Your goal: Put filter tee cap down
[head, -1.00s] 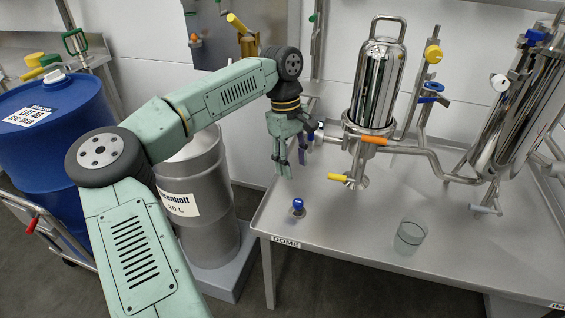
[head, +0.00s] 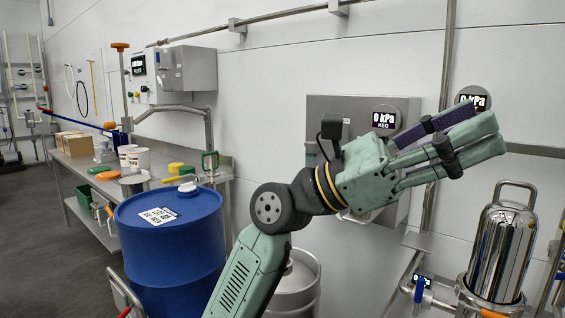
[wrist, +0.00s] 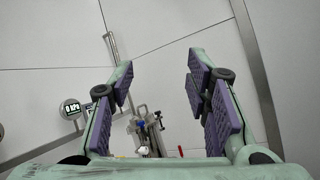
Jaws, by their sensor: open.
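The filter tee cap is not recognisable in the current views. My gripper (head: 487,126) is raised high in front of the wall at the right of the head view, its fingers pointing right. In the wrist view my gripper (wrist: 161,70) has its purple-padded fingers spread wide, with nothing between the pads. The shiny steel filter housing (head: 504,245) with a handle on top stands at the lower right of the head view, below and apart from my gripper. Its lower fittings are cut off by the picture edge.
A blue drum (head: 172,245) stands left of my arm, with a steel keg (head: 297,285) behind the arm. A steel bench (head: 75,168) with pots and boxes is at the left. A grey wall box (head: 340,112) and pressure displays are behind my gripper.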

